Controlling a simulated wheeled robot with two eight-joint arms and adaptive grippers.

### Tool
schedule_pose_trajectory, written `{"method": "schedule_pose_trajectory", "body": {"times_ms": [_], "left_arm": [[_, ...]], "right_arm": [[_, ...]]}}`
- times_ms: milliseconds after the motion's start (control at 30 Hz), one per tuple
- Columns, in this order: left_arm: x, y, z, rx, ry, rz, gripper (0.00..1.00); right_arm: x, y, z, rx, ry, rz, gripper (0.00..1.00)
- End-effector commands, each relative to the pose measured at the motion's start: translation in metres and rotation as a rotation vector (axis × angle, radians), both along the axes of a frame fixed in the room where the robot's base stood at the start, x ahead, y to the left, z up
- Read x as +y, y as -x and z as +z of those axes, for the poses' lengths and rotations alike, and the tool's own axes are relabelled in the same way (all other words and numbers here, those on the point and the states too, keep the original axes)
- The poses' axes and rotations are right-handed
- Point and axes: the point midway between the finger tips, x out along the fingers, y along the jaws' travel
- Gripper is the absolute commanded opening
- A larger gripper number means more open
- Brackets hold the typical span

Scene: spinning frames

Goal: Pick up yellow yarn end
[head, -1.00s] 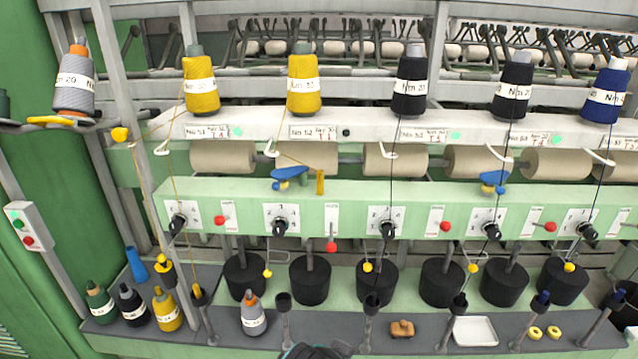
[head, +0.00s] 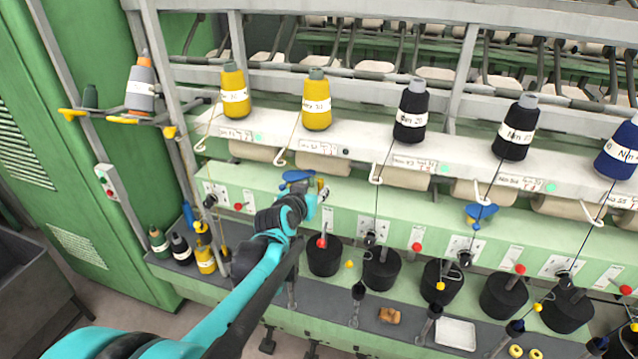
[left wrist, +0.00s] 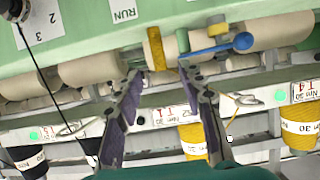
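The yellow yarn end (left wrist: 156,48) shows in the left wrist view as a short yellow strip hanging over the edge of the green rail. It lies just beyond my left gripper's fingertips, in line with the gap between them. My left gripper (left wrist: 162,72) is open, with two dark fingers apart and nothing seen between them. In the head view my left gripper (head: 323,192) is at the green rail, below the second yellow spool (head: 317,100), and largely hides the yarn end there. My right gripper is in neither view.
A blue lever (head: 297,177) sits on the rail right beside my left gripper; it also shows in the left wrist view (left wrist: 217,48). A white wire hook (head: 281,157) hangs above. Black spools (head: 411,111) stand to the right. Black cylinders (head: 382,270) stand below.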

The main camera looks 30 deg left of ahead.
Motion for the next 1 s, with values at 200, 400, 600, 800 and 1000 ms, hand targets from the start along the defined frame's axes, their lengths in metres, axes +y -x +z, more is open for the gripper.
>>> {"method": "schedule_pose_trajectory", "body": {"times_ms": [200,400,600,800,1000], "left_arm": [[0.004,-0.02,-0.01,0.001,-0.001,-0.002,0.4],[0.009,-0.045,-0.021,0.002,0.0,-0.002,0.4],[0.013,-0.06,-0.028,0.002,0.001,-0.002,0.4],[0.013,-0.061,-0.028,0.002,0.001,-0.002,0.4],[0.013,-0.061,-0.028,0.002,0.001,-0.002,0.03]], "right_arm": [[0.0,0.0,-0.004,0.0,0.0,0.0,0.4],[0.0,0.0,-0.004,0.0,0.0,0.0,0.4],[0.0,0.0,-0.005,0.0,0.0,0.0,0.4],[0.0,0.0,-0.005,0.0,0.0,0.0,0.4],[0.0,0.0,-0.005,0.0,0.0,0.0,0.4]]}}
